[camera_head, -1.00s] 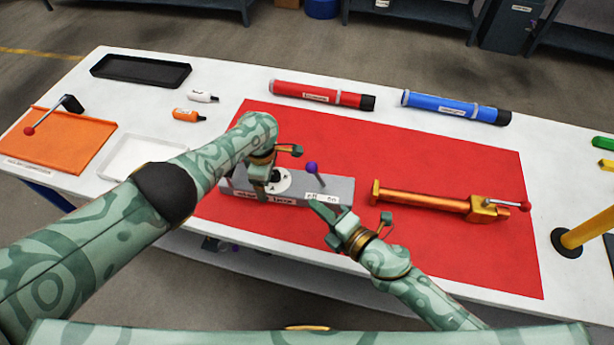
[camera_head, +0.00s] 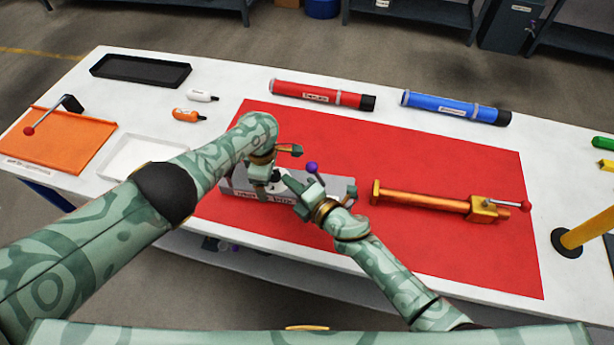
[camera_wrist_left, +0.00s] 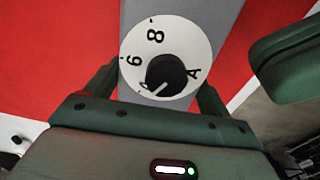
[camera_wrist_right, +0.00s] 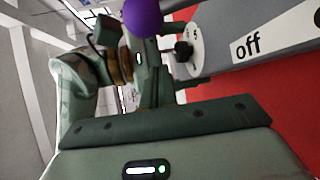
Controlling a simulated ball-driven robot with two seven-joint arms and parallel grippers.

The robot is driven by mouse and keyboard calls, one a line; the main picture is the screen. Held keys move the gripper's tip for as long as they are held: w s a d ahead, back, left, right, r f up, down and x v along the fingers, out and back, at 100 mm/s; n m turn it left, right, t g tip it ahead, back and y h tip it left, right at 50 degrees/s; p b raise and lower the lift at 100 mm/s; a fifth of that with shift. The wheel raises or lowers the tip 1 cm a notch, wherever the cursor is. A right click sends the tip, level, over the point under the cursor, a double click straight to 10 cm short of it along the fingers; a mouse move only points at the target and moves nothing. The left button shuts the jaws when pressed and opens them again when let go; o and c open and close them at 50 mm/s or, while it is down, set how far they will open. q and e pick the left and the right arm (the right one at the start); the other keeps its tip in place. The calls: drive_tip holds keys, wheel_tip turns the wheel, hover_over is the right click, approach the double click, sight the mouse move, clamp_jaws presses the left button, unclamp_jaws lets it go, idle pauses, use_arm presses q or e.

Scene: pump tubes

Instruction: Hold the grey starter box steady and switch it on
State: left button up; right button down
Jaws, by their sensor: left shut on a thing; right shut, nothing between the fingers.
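The grey starter box (camera_head: 342,187) lies on the red mat near the table's front edge. On its top are a white dial with a black pointer (camera_wrist_left: 166,75) and a lever with a purple knob (camera_head: 312,168). The knob also shows in the right wrist view (camera_wrist_right: 143,14), with the "off" label (camera_wrist_right: 247,45) to its right. My left gripper (camera_head: 262,172) is shut across the box by the dial, one finger on each side.
A copper-coloured tube (camera_head: 420,199) with a red-tipped handle lies right of the box. Red (camera_head: 320,95) and blue (camera_head: 455,107) tubes lie behind the mat. A yellow post (camera_head: 590,230) stands at the right. The mat behind the box is clear.

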sight(316, 176)
drive_tip(key=shift+w+d+r, duration=0.1)
drive_tip(key=shift+w+d, duration=0.1)
drive_tip(key=shift+d, duration=0.4)
drive_tip(key=shift+w+d+r, duration=0.1)
drive_tip(key=shift+w+d, duration=0.15)
drive_tip(key=shift+d, duration=0.4)
drive_tip(key=shift+w+d+r, duration=0.1)
drive_tip(key=shift+w+d, duration=0.1)
drive_tip(key=shift+d, duration=0.4)
drive_tip(key=shift+d, duration=0.15)
